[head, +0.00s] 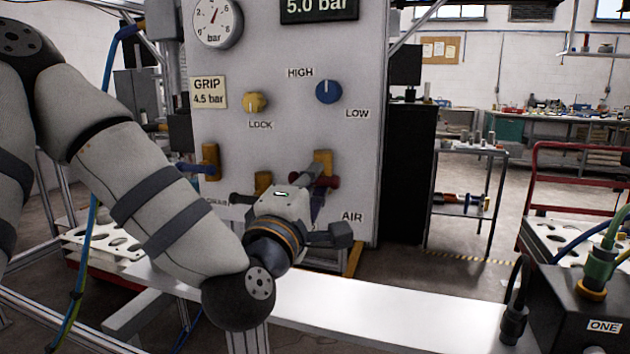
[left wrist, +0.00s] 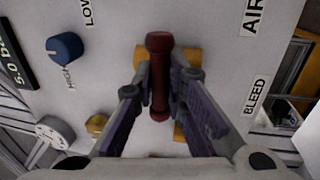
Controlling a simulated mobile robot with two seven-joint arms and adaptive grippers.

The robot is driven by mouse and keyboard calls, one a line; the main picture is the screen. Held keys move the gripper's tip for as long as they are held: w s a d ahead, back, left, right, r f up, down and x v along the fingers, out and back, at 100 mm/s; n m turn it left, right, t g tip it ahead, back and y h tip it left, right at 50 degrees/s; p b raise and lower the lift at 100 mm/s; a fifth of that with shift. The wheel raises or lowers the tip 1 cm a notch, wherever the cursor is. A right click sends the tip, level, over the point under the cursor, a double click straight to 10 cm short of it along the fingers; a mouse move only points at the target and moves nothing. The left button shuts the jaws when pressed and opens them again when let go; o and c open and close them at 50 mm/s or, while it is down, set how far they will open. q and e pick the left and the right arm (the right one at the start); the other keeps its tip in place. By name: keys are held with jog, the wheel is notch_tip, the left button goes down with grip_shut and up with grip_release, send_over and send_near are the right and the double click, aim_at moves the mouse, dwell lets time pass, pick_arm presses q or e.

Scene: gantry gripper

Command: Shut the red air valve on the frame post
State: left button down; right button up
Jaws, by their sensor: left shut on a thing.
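The red air valve handle (head: 331,181) is on the grey panel, above left of the AIR label, in front of a yellow valve body (head: 322,158). In the left wrist view the red handle (left wrist: 159,78) runs up the picture between two dark fingers, with yellow body parts behind it. My left gripper (head: 312,183) is shut on this handle; its fingers also show in the left wrist view (left wrist: 163,88). The gripper and wrist hide part of the valve in the head view. My right gripper is not in view.
The panel also carries a yellow LOCK knob (head: 255,103), a blue HIGH/LOW knob (head: 329,91), another yellow valve (head: 209,162) at left and a gauge (head: 217,22). A white beam (head: 400,309) runs below my left wrist. A black box marked ONE (head: 585,305) stands at right.

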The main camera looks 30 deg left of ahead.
pick_arm(q)
jog(key=shift+a+r, duration=0.15)
jog(key=shift+a, duration=0.1)
jog(key=c, duration=1.6)
grip_release()
jog(key=shift+a+f, duration=0.2)
jog(key=shift+d+r, duration=0.1)
jog(key=shift+d, duration=0.1)
